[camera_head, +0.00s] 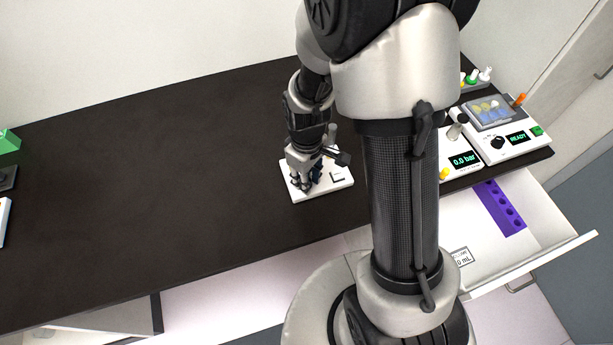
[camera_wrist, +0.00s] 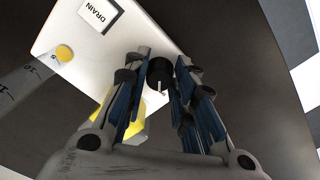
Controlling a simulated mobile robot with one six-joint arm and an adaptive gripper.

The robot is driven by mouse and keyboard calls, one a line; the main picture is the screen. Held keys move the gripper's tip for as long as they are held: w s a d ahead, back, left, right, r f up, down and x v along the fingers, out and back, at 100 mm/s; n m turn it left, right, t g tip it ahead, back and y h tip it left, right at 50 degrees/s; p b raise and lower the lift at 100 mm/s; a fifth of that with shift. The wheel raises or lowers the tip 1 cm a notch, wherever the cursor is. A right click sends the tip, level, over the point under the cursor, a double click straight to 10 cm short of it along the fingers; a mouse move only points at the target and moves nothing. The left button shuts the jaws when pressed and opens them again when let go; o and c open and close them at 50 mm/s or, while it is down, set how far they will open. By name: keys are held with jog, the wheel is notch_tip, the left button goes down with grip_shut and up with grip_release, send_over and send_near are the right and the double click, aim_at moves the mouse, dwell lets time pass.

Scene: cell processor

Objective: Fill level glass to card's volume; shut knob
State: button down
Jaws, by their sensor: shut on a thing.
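My gripper (camera_wrist: 162,62) has its fingers around a black knob (camera_wrist: 160,76) with a pale pointer line, on a white block (camera_wrist: 60,28). In the head view my gripper (camera_head: 304,182) is low over this white block (camera_head: 297,196) on the dark bench, hiding the knob. A greyish level glass (camera_wrist: 25,85) with scale marks, one reading 10, crosses the left of the wrist view; its liquid level cannot be made out. A card (camera_head: 461,257) ending in "0 mL" lies in the open drawer; its leading digits are hidden or unreadable.
The open drawer (camera_head: 530,258) holds a purple rack (camera_head: 499,208). Right are a 0.0 bar unit (camera_head: 463,172) and a READY unit (camera_head: 514,151).

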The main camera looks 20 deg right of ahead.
jog(key=m, duration=0.4)
jog(key=shift+m, duration=0.4)
jog(key=c, duration=1.6)
grip_release()
notch_tip(320, 180, up, 12)
jog(key=s+r+m+t, duration=0.2)
jog(key=s+r+t, duration=0.2)
jog(key=s+r, duration=0.9)
jog(key=shift+s+r+t, duration=0.3)
jog(key=shift+s+r, duration=0.05)
jog(key=shift+s, duration=0.65)
